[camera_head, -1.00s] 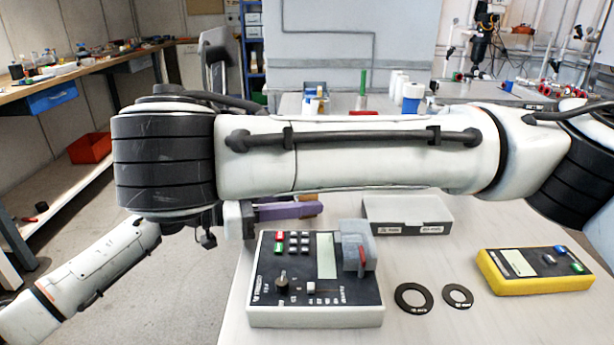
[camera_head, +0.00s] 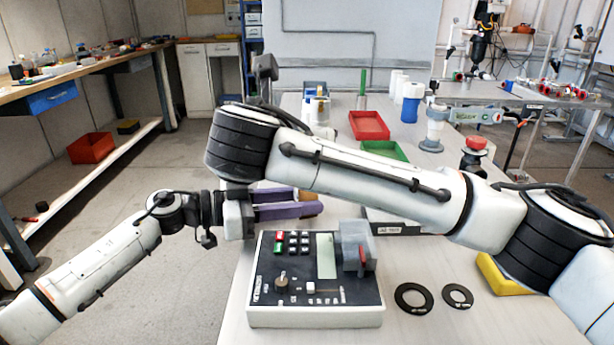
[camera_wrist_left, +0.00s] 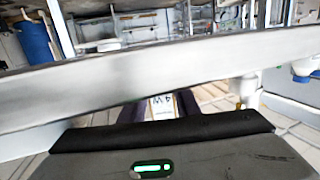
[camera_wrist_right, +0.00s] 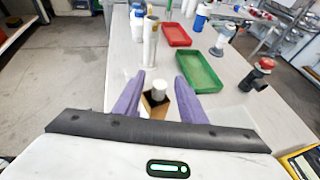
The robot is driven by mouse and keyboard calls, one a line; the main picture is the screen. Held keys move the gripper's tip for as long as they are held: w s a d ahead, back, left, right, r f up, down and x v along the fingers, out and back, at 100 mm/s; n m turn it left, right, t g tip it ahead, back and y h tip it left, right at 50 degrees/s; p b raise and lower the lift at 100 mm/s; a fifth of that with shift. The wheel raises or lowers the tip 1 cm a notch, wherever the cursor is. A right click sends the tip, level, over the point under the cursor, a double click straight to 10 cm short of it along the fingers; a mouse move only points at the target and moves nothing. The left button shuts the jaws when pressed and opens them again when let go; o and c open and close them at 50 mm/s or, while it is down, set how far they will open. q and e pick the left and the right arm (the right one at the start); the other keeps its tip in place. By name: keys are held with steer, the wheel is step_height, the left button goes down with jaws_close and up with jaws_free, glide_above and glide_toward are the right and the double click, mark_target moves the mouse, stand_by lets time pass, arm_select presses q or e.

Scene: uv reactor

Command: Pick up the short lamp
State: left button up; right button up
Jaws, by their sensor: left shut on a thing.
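The left wrist view shows the carton's label, "4 W" (camera_wrist_left: 163,104), between the fingers. My right gripper (camera_wrist_right: 159,82) is open, with its purple fingers apart on either side of the lamp and gaps beside it.
A control box (camera_head: 315,312) with buttons stands at the table's front, beside two black rings (camera_head: 414,299). A yellow device (camera_head: 500,275) is partly behind my right arm. A red tray (camera_head: 369,125), green tray (camera_head: 385,150) and blue-and-white bottle (camera_head: 411,103) stand farther back.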

jaws_close()
step_height(320, 180, up, 18)
stand_by(0.7)
arm_select(q)
steer(key=o, duration=0.9)
steer(key=shift+a, duration=0.1)
